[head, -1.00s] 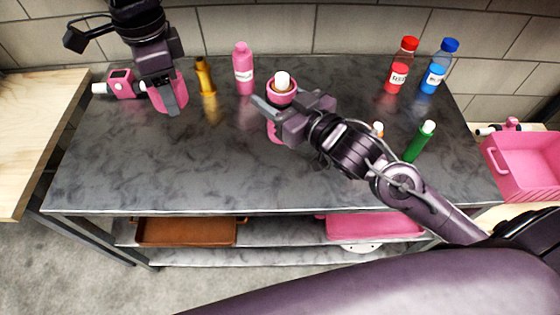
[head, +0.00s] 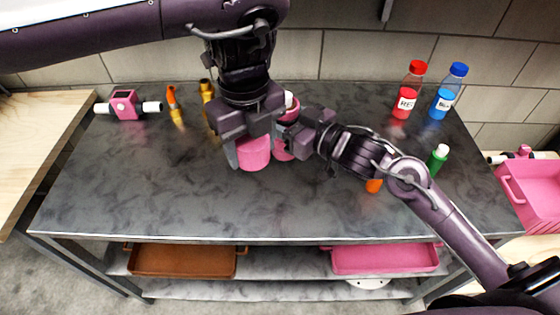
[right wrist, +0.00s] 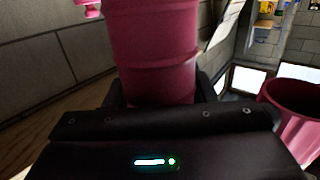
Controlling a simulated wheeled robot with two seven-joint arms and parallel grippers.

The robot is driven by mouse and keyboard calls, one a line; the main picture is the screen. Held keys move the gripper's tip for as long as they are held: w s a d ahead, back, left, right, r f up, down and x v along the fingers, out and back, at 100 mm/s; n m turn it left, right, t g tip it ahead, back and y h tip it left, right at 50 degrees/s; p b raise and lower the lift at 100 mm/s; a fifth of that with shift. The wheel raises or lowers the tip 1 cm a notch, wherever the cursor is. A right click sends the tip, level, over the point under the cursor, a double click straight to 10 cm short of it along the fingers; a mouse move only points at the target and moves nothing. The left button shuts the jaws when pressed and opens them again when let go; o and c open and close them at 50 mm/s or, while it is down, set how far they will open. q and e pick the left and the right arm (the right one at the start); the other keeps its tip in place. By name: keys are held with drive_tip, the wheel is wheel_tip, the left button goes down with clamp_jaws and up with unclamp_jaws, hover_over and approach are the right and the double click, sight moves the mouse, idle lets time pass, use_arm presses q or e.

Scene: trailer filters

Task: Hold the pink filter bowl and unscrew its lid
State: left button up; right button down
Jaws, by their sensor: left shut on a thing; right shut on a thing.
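My right gripper (head: 296,137) is shut on an upright pink ridged cylinder (head: 284,148), which I take for the filter bowl. The cylinder also fills the middle of the right wrist view (right wrist: 153,45). A pale top shows above it, partly hidden by my left gripper. My left gripper (head: 252,145) points down, shut on a pink cup-shaped part (head: 254,154) close to the left of the cylinder. I cannot tell whether this part is the lid or whether the two touch. An open pink cup (right wrist: 298,112) also shows at the right of the right wrist view.
Red (head: 409,90) and blue (head: 448,92) bottles stand at the back right, a green one (head: 437,158) nearer. The table's front left (head: 130,190) is clear.

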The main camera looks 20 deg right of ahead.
wheel_tip(320, 180, down, 12)
drive_tip(key=shift+f, duration=0.2)
idle(0.4)
drive_tip(key=shift+f, duration=0.2)
drive_tip(key=c, duration=0.6)
unclamp_jaws()
drive_tip(key=shift+r, duration=0.1)
